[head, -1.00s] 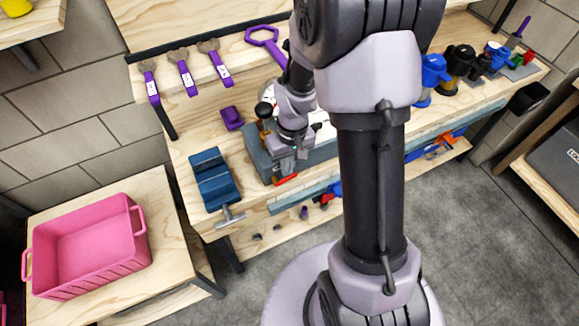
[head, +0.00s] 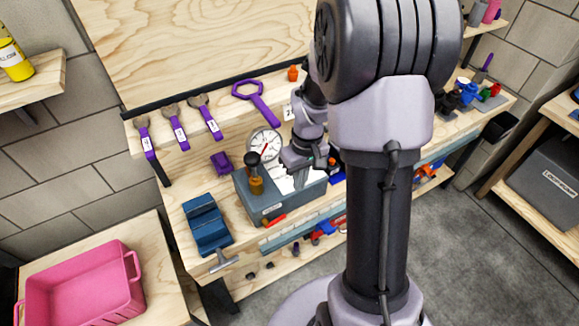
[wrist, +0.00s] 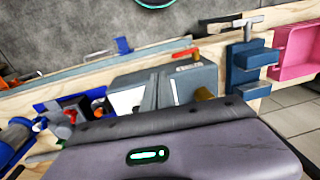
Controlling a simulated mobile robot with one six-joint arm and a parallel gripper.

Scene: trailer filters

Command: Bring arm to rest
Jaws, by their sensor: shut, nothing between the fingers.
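My arm rises through the middle of the head view, with the elbow bent near the top. My gripper (head: 301,177) is shut and empty. It points down over the grey box with a round dial gauge (head: 265,145) on the workbench. I cannot tell whether it touches the box's top. In the wrist view, the grey box (wrist: 190,82) lies just beyond my grey wrist housing, and the fingers are not clearly seen there.
A blue vise (head: 207,225) sits left of the box, with a pink bin (head: 85,285) on a side table. Purple wrenches (head: 177,132) lie along the back. Several fittings (head: 468,95) stand at right. Grey floor (head: 450,260) is open in front of the bench.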

